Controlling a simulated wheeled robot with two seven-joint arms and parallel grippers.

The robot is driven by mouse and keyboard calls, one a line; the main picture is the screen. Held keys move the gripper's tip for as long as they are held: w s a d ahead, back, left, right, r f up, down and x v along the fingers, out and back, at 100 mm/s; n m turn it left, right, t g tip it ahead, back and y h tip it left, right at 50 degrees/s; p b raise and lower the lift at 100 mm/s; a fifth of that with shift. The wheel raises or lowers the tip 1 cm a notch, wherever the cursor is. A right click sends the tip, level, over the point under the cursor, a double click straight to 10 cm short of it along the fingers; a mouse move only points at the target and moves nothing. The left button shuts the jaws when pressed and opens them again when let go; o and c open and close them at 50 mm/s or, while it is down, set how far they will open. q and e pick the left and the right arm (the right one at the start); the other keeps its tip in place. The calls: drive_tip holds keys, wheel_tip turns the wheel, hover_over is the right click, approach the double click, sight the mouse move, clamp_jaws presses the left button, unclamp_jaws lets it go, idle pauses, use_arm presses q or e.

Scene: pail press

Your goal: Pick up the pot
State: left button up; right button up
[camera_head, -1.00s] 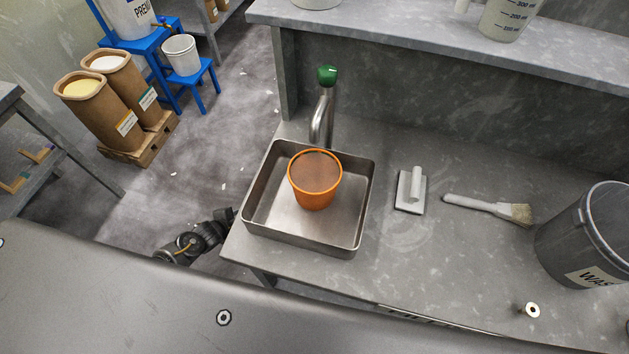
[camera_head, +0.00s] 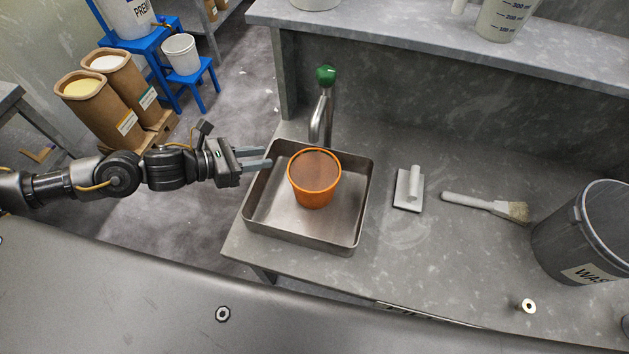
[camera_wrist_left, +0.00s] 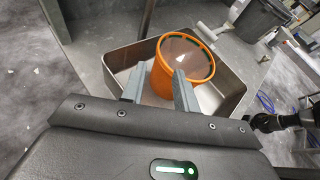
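An orange pot (camera_head: 315,190) stands upright in a shallow metal tray (camera_head: 350,229) under a tap with a green knob (camera_head: 326,75). My left gripper (camera_head: 262,158) is at the tray's left edge, its two fingers apart and pointing at the pot. Nothing is between the fingers in the head view. In the left wrist view the pot (camera_wrist_left: 174,84) appears ahead of the fingers (camera_wrist_left: 158,90), with the right finger overlapping it in the picture; I cannot tell contact there. My right gripper is not clearly seen in the head view.
Right of the tray lie a float tool (camera_head: 409,190), a brush (camera_head: 485,206) and a grey waste bin (camera_head: 590,235). A raised shelf (camera_head: 420,37) runs along the back.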

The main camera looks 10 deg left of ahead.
sight(299, 153)
use_arm(q)
drive_tip(key=p+x, duration=0.3)
drive_tip(key=x, duration=0.7)
drive_tip(key=shift+w+d+f+p, duration=0.1)
drive_tip(key=shift+w+d+p, duration=0.1)
drive_tip(key=shift+p, duration=0.1)
drive_tip(key=shift+s+a, duration=0.1)
drive_tip(key=shift+c, duration=0.5)
clamp_jaws()
drive_tip(key=shift+f, duration=0.1)
drive_tip(key=shift+s+f, duration=0.2)
drive_tip(key=shift+f, duration=0.05)
drive_tip(key=shift+r, duration=0.15)
